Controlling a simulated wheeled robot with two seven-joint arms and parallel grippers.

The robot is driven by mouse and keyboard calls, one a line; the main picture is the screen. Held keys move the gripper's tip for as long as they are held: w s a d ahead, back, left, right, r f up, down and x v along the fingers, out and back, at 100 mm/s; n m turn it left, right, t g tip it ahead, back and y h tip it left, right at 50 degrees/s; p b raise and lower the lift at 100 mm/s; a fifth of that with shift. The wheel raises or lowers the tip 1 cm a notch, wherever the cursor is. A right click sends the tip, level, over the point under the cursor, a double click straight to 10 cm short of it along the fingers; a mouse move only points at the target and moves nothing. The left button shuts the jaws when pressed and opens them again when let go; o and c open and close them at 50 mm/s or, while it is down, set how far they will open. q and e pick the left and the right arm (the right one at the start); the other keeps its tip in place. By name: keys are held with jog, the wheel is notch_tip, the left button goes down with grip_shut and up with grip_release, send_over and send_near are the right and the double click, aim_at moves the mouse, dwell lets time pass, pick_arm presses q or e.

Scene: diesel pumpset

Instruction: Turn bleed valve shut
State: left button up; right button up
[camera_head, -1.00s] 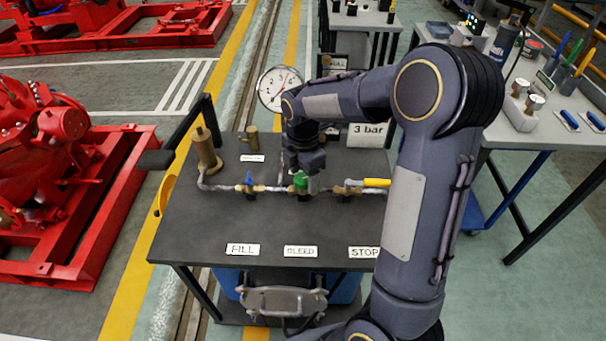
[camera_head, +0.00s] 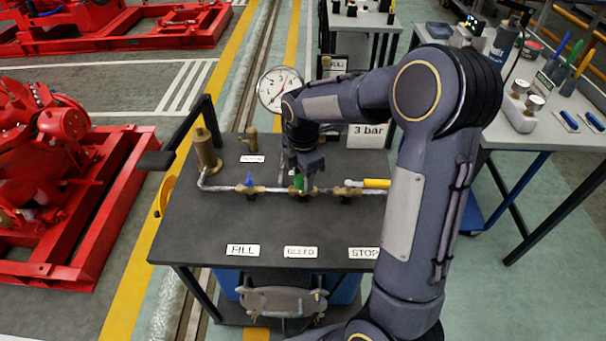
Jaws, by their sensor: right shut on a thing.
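The bleed valve has a green handle (camera_head: 297,182) and sits in the middle of the pipe line on the dark bench, behind the BLEED label (camera_head: 300,252). My right gripper (camera_head: 303,180) reaches down from above and is shut on the green handle. The gripper hides part of the handle, so its exact angle is hard to tell. The fill valve's blue handle (camera_head: 248,179) is to the left. The stop valve's yellow handle (camera_head: 376,183) lies along the pipe to the right. My left gripper is not in view.
A pressure gauge (camera_head: 279,90) stands behind the valves, next to a 3 bar sign (camera_head: 367,135). A brass cylinder (camera_head: 207,152) and a black lever (camera_head: 187,133) are at the left.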

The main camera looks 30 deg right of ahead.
aim_at(302, 179)
jog(key=m, duration=0.5)
jog(key=shift+m+p, duration=0.35)
jog(key=shift+m, duration=0.05)
jog(key=m, duration=0.5)
jog(key=m+p, duration=0.1)
jog(key=m, duration=1)
jog(key=shift+p, duration=0.3)
jog(key=shift+m, duration=0.3)
jog(key=o, duration=1)
jog(key=shift+a+r, duration=0.1)
jog(key=shift+r, duration=3.85)
